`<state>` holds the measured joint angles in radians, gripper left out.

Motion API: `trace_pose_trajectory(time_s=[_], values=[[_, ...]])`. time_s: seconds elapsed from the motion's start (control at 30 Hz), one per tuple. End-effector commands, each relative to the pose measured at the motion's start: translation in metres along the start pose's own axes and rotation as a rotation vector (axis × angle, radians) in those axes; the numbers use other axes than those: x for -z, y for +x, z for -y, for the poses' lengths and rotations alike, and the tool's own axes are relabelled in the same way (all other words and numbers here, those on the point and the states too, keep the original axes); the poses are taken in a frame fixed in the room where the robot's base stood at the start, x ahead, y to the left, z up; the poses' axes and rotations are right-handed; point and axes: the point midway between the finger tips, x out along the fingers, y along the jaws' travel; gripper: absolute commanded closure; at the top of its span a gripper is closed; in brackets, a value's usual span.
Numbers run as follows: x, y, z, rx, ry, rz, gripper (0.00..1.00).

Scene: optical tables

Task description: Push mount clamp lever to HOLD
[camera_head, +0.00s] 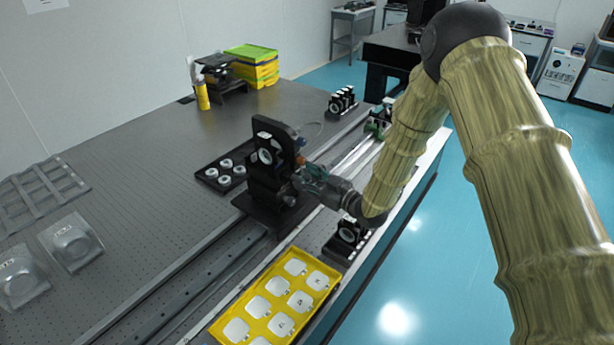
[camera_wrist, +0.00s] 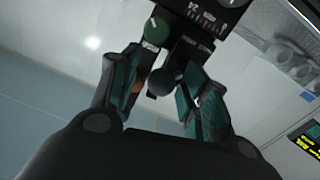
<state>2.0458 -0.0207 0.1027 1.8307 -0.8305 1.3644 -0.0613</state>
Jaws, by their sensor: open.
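The black optical mount (camera_head: 262,185) stands upright on its base plate on the table in the head view. My gripper (camera_head: 305,172) is at its right side. In the wrist view my gripper (camera_wrist: 168,72) is open, with one teal finger on each side of a dark round-ended lever (camera_wrist: 160,81). I cannot tell whether either finger touches it. A green round knob (camera_wrist: 157,30) and white printed marks (camera_wrist: 207,20) show on the mount just beyond the fingertips. The lettering is too small to read surely. A small orange part (camera_wrist: 138,88) is partly hidden behind the left finger.
A black tray (camera_head: 207,180) with several round optics lies left of the mount. A yellow tray (camera_head: 222,322) with white pieces lies in front. A small black mount (camera_head: 348,234) stands below my wrist. A rail runs along the table, and the perforated tabletop (camera_head: 130,190) at left is largely free.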

Motion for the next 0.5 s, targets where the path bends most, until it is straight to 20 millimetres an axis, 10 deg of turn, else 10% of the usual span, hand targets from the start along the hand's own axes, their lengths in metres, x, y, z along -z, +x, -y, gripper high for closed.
trace_pose_trajectory(time_s=[0.17,0.5], values=[[-0.0004,0.0001,0.0003,0.000,0.000,0.000,0.54],[-0.0003,-0.0004,-0.0005,-0.001,0.000,0.001,0.97]])
